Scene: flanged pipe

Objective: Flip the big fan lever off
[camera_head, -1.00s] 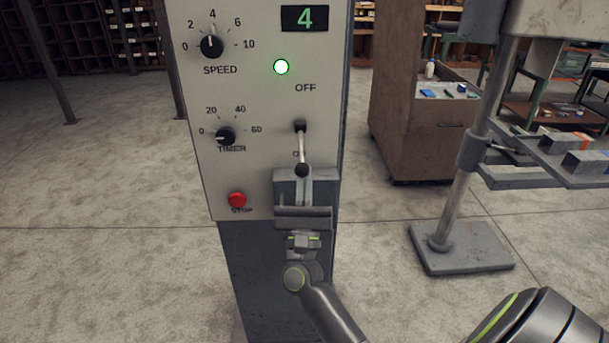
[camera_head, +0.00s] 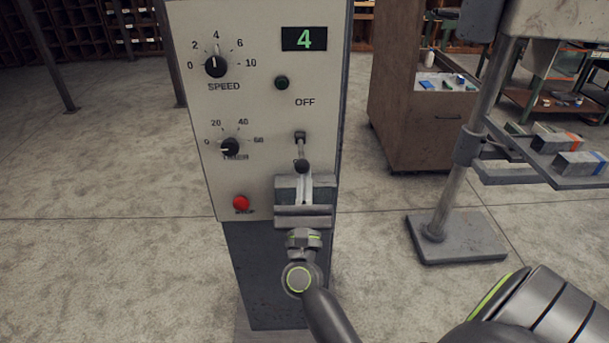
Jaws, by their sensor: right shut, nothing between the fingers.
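The lever (camera_head: 301,151) is on the front of the pale control panel (camera_head: 250,130), below the word OFF. Its dark round knob (camera_head: 301,166) stands out toward me, and the shaft looks short from this angle. Any label behind the lever is hidden. My left gripper is not in view.
The panel also has a SPEED dial (camera_head: 215,66), a TIMER dial (camera_head: 229,146), a red STOP button (camera_head: 241,202) and a display (camera_head: 304,38) reading 4. A brown cabinet (camera_head: 415,110) and a grey stand (camera_head: 457,238) are to the right. Open floor is at left.

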